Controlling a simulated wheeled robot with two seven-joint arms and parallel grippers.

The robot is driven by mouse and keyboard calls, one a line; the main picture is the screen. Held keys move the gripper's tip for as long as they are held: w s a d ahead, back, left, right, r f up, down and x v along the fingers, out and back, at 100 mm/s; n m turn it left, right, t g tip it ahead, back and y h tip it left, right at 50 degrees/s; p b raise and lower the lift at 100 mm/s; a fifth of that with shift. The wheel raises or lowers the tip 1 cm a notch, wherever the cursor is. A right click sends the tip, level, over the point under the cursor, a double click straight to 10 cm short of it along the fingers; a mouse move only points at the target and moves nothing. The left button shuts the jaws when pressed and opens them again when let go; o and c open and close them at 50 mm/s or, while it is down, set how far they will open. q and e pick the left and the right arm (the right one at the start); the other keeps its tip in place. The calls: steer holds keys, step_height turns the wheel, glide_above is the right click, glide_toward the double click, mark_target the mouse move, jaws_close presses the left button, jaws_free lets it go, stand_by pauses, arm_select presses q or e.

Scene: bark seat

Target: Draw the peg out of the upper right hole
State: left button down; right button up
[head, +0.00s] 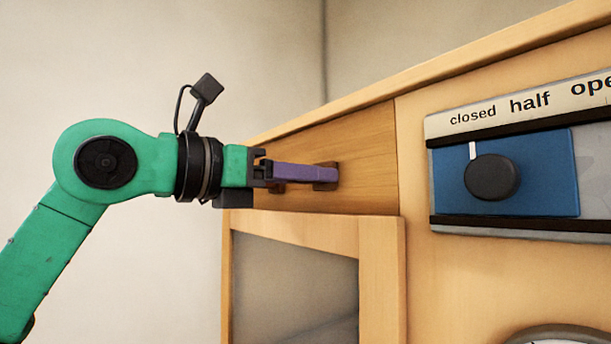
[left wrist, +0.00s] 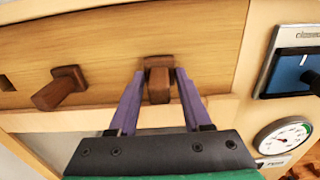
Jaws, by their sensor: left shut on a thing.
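A brown wooden peg (left wrist: 159,86) sticks out of the light wooden panel (left wrist: 110,40), at the right of the row in the left wrist view. My left gripper (left wrist: 160,73) has its two purple fingers on either side of this peg and is shut on it. In the head view the left gripper (head: 322,174) reaches in from the left, and its fingers partly hide the peg (head: 326,187). A second brown peg (left wrist: 59,89) stands to the left, clear of the fingers. The peg's inner end and its hole are hidden. My right gripper is not in view.
Below the panel is a wood-framed pane (head: 300,280). To the right are a black knob (head: 491,177) on a blue plate, under a "closed, half, open" label, and a round gauge (left wrist: 284,137).

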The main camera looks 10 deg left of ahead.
arm_select(q)
steer(key=shift+s+a, duration=0.5)
steer(key=b+v, duration=0.1)
steer(key=v, duration=0.7)
steer(key=shift+s+a+b, duration=0.2)
steer(key=shift+s+b, duration=0.15)
steer(key=shift+b, duration=0.05)
stand_by(0.5)
